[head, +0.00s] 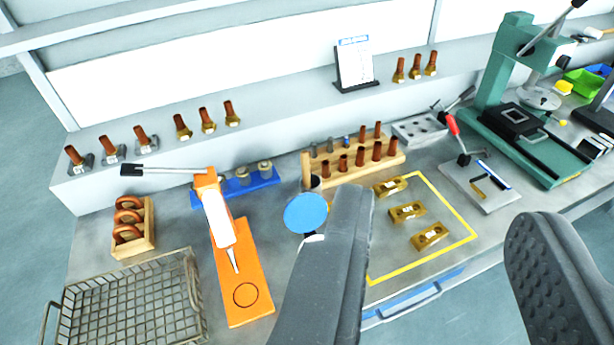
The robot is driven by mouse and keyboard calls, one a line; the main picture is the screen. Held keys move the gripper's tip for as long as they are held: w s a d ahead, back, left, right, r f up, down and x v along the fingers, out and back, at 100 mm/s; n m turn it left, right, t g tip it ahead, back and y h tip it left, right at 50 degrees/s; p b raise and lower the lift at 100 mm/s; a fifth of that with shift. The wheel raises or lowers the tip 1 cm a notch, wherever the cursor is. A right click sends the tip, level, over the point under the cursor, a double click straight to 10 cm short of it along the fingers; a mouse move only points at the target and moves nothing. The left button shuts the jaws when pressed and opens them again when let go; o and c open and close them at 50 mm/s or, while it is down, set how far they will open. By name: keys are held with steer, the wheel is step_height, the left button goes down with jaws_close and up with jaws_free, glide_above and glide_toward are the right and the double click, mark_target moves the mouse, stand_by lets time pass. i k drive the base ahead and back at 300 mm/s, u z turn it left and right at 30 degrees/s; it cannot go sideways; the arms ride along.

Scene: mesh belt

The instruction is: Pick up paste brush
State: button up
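An upright light wooden handle (306,168), which looks like the paste brush, stands at the left end of the wooden peg rack. Its lower end meets a small dark part and is partly hidden behind a round blue disc (306,212), so I cannot tell what it stands in. A bit of white shows under the disc, beside my left finger. My gripper (440,208) is open and empty, with its two dark fingers wide apart over the front of the bench. The handle is left of and beyond the left finger, apart from it.
An orange tool stand (250,296) and a wire basket (130,305) are at left. The wooden rack (350,172) holds several copper-coloured pegs. Brass blocks (408,211) lie inside a yellow outline. A green press (490,90) stands at right.

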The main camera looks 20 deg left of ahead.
mark_target(304, 159)
steer(key=z, duration=0.05)
steer(key=i, duration=1)
steer(key=u, duration=0.1)
